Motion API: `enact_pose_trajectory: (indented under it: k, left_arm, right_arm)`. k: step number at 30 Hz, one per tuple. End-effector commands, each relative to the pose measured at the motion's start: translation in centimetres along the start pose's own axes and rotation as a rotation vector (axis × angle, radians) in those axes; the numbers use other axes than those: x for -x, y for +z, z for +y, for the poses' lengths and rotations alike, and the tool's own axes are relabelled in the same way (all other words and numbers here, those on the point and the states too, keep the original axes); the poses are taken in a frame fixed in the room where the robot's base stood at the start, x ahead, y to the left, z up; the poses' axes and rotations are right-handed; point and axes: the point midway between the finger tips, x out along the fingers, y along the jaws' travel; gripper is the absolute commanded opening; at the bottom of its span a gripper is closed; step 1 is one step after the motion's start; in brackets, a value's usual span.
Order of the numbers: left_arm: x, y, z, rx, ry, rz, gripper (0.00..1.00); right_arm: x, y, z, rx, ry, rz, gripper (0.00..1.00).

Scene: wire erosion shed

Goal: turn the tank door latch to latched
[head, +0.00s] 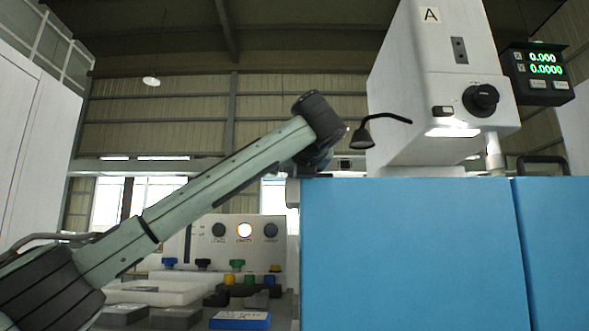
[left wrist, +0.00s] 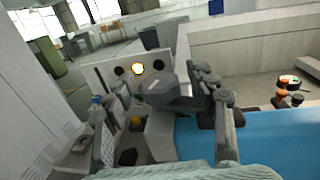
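The tank door (head: 410,250) is a blue panel in the head view, and its blue face also shows in the left wrist view (left wrist: 265,140). At its upper left corner is a small grey fitting (head: 293,192), possibly part of the latch. In the left wrist view a dark grey lever-like piece (left wrist: 168,92), probably the latch, lies between the fingers of my left gripper (left wrist: 150,90). The fingers stand apart. I cannot tell whether they touch it. In the head view my left gripper (head: 318,155) is mostly hidden behind my wrist. My right gripper is out of view.
A white machine head (head: 430,90) marked A and a black lamp (head: 363,138) stand above the tank. A control panel with a lit button (head: 244,230) and a bench with coloured knobs and a blue block (head: 240,320) lie left of the door, below my arm.

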Motion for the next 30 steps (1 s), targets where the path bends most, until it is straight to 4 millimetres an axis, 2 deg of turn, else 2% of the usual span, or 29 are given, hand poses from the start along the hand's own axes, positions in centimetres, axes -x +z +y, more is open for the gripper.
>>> enact_pose_trajectory:
  k: [8,11,21,25,30]
  left_arm:
    - [0.6,0.2,0.0,0.0,-0.001,-0.003,0.56]
    - [2.0,0.2,0.0,0.0,-0.002,-0.005,0.56]
    - [9.1,0.1,0.0,0.0,-0.001,-0.004,0.56]
    - [10.9,0.1,0.0,0.0,-0.002,-0.003,0.56]
    - [12.0,0.0,0.0,0.0,0.0,-0.002,0.56]
  right_arm:
    - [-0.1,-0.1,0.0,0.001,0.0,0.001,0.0]
    - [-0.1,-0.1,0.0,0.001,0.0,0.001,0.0]
    - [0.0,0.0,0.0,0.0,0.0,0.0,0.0]
    - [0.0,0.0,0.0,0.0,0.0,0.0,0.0]
    - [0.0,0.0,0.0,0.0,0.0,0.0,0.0]
